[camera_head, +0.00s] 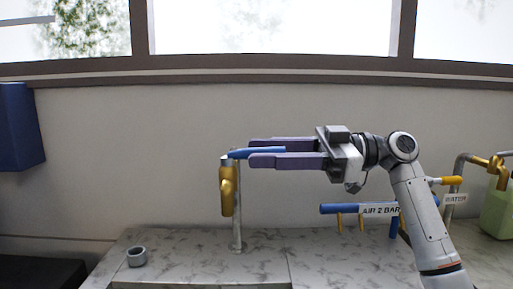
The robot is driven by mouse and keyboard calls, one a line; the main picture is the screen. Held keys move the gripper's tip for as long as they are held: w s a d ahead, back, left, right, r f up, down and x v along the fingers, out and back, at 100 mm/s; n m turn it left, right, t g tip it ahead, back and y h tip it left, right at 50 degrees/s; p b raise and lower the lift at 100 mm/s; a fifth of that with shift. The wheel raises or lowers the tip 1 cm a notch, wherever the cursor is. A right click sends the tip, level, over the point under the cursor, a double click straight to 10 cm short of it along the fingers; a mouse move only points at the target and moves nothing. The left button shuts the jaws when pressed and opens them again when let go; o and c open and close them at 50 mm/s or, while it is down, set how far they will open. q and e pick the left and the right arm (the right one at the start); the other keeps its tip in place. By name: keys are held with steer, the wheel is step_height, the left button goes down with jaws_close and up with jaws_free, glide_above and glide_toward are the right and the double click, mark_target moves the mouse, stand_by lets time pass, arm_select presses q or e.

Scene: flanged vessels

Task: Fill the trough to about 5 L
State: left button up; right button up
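No trough can be made out clearly in this view. A brass tap (227,190) with a blue lever (240,153) stands on a grey upright pipe (238,225) at the middle of the marble counter. My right gripper (250,153) reaches in from the right, with its two purple fingers above and below the lever in the picture. The lever shows between the fingers. I cannot tell whether they press on it. No water stream shows below the tap. My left gripper is not in view.
A small grey cup-like ring (137,258) stands on the marble counter (190,262) at left. Blue piping (338,209) bears an "AIR 2 BAR" label (381,211). A "WATER" label (455,199), another brass tap (496,165) and a green container (496,212) are at right. A blue box (20,125) hangs at left.

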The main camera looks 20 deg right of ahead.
steer(key=shift+x, duration=0.95)
steer(key=shift+w, duration=0.1)
steer(key=shift+c, duration=0.4)
jaws_close()
